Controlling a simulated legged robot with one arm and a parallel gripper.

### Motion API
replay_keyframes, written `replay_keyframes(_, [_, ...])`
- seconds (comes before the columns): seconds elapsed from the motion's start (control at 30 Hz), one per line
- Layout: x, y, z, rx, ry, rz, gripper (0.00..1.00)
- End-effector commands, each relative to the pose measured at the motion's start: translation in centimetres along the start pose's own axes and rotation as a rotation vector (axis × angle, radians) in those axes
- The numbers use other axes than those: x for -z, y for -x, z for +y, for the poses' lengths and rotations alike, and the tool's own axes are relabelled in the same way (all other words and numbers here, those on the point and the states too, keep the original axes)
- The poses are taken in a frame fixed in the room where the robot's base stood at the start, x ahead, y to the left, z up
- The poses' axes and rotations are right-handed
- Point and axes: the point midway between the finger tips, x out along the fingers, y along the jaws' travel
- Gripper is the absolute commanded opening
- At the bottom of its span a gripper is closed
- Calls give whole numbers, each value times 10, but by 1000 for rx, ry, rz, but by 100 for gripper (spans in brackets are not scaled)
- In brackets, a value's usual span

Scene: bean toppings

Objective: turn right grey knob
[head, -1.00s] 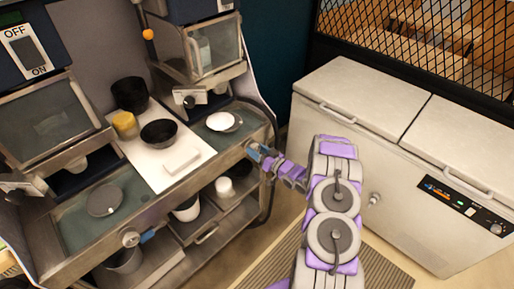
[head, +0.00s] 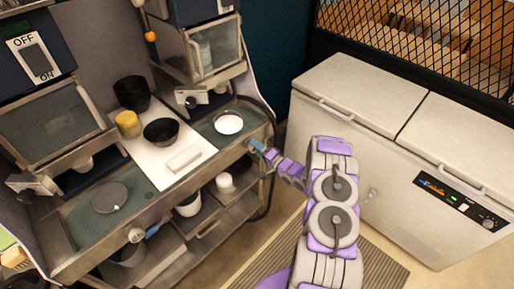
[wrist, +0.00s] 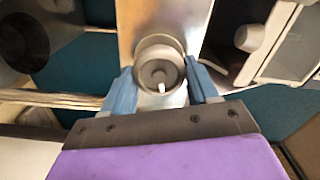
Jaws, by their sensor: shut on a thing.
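The right grey knob (wrist: 160,72) is a round metal knob with a small white mark, on the metal front panel of the counter. In the wrist view it sits between the blue fingers of my gripper (wrist: 162,88), which is shut on it. The white mark points down in that picture. In the head view my gripper (head: 257,147) is at the right end of the counter front and hides the knob. Above it, a round white plate (head: 228,123) lies on the right cooking surface.
A white board (head: 147,165) holds dark bowls (head: 160,132) and a yellow item (head: 128,124). A dark disc (head: 109,198) lies on the left surface.

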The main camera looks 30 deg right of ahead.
Motion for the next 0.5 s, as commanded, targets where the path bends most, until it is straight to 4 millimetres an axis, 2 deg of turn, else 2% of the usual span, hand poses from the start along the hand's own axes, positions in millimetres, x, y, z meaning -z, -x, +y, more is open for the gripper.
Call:
replay_keyframes(0.2, [3, 1, 2, -2, -182, 8, 28])
replay_keyframes(0.5, [2, 1, 4, -3, -359, 8, 28])
